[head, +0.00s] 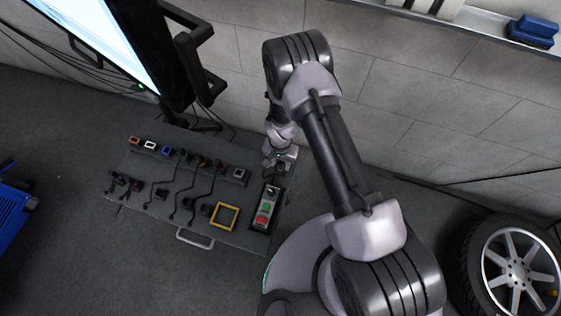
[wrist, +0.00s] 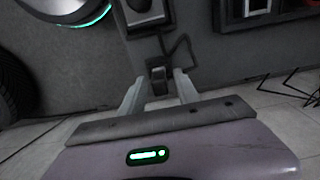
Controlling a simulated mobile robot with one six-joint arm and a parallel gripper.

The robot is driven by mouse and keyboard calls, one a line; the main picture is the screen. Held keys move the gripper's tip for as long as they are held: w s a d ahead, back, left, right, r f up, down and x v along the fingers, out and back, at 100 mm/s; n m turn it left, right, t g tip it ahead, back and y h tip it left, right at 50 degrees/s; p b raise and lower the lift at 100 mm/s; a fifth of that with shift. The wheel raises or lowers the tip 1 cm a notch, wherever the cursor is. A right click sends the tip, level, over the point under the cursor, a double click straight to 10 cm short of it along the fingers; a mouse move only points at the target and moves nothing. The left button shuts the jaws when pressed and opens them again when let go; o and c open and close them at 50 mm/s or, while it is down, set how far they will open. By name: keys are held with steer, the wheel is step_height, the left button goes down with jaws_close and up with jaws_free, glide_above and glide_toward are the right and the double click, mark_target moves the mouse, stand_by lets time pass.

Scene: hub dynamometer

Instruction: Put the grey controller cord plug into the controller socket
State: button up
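In the wrist view my gripper (wrist: 160,76) is open, with its two fingers on either side of a small dark grey plug (wrist: 158,80). A gap shows between the plug and each finger. A dark cord (wrist: 183,46) bends near the plug, close to the controller box (wrist: 140,8). In the head view the controller box (head: 265,212), with green and red buttons, lies at the panel's right edge. My gripper (head: 278,160) is just beyond it and largely hides the plug. A grey-framed dark socket block (head: 240,175) ends the row; it also shows in the wrist view (wrist: 257,8). I cannot tell which opening is the controller socket.
The dark panel (head: 150,205) carries several coloured sockets, plugs and cords. A yellow square frame (head: 224,217) lies left of the controller box. A monitor (head: 110,40) stands behind, near the block wall (head: 420,110). A wheel (head: 515,265) is at right.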

jaws_close()
steer(key=shift+r, duration=0.1)
steer(key=shift+r+p, duration=2.3)
steer(key=shift+r, duration=1.25)
